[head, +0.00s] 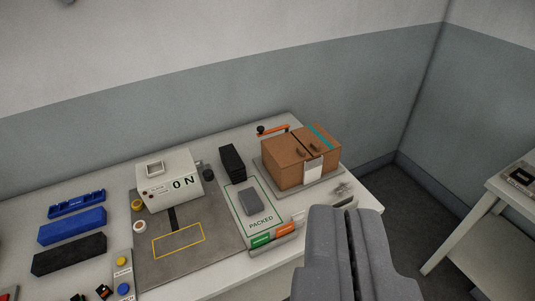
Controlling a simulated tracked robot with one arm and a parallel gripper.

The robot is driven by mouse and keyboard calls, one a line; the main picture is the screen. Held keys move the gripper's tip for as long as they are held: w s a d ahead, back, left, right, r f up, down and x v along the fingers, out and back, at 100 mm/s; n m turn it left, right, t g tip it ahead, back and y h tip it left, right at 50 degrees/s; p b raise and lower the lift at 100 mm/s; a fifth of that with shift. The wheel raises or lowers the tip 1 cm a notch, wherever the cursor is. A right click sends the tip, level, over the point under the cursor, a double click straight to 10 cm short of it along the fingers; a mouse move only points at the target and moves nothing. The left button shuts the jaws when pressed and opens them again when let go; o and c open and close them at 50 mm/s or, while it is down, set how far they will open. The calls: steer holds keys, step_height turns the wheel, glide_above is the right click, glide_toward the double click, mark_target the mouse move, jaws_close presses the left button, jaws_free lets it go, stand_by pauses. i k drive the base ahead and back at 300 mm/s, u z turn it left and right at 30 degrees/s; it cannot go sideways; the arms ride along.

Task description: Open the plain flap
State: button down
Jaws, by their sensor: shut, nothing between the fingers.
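A brown carton (283,176) stands on a grey base plate near the right end of the table. Its top is covered by two flaps that look closed. The plain flap (284,150) is on the left, with a small brown knob (301,149) near the seam. The other flap (325,142) is on the right and carries a teal stripe. A white label hangs on the carton's front. My gripper (347,209) is shut and empty, in front of and below the carton in the picture, apart from it.
An orange-handled tool (272,130) lies behind the carton. A black block (232,162) and a PACKED mat (261,223) with a grey piece are to its left. A white machine (169,180) stands farther left. A second table (500,205) is at the right.

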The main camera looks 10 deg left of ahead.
mark_target(286, 150)
steer(key=u, duration=0.1)
steer(key=i, duration=0.5)
steer(key=z, duration=0.45)
steer(key=k, duration=1.3)
steer(key=u, duration=0.05)
steer(key=i, duration=0.8)
steer(key=u, duration=0.4)
steer(key=i, duration=1.3)
steer(key=z, duration=0.7)
